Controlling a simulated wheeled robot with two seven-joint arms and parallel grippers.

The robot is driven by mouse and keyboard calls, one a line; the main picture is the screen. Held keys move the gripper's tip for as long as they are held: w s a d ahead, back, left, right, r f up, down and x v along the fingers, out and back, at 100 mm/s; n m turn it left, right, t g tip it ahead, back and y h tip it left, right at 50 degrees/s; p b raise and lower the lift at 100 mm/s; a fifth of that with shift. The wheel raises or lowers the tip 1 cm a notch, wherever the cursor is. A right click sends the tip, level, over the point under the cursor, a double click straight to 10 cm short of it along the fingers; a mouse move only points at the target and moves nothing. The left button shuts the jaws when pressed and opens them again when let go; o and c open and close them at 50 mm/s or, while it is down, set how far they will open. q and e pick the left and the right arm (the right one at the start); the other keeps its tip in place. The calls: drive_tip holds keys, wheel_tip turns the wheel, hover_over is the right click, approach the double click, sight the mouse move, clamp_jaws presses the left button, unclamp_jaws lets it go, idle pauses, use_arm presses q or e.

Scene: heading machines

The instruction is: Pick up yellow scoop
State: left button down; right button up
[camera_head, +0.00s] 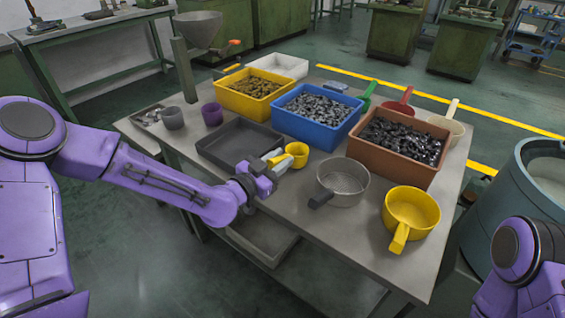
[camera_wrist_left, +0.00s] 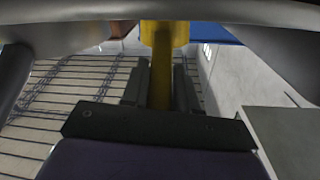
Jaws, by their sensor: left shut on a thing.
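A small yellow scoop (camera_head: 297,154) is at my left gripper (camera_head: 274,160), near the right end of the dark tray. The left gripper is shut on its handle. In the left wrist view the yellow handle (camera_wrist_left: 161,75) runs between the two dark fingers of the left gripper (camera_wrist_left: 160,88). I cannot tell whether the scoop touches the table. A larger yellow scoop (camera_head: 411,208) stands on the table's front right, its handle toward me. My right gripper is out of view; only part of my right arm shows at lower right.
On the table (camera_head: 343,243) stand a dark tray (camera_head: 216,149), a metal scoop (camera_head: 343,180), a purple cup (camera_head: 212,114), and yellow (camera_head: 236,103), blue (camera_head: 303,130) and brown (camera_head: 387,166) bins of parts. A blue-grey drum (camera_head: 510,225) stands at right. The table's front is clear.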

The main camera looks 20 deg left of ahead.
use_arm(q)
drive_tip(key=s+d+r+p, duration=0.3)
drive_tip(key=s+r+p, duration=0.9)
drive_tip(key=p, duration=0.4)
drive_tip(key=shift+s, duration=0.9)
drive_tip(key=shift+w, duration=0.1)
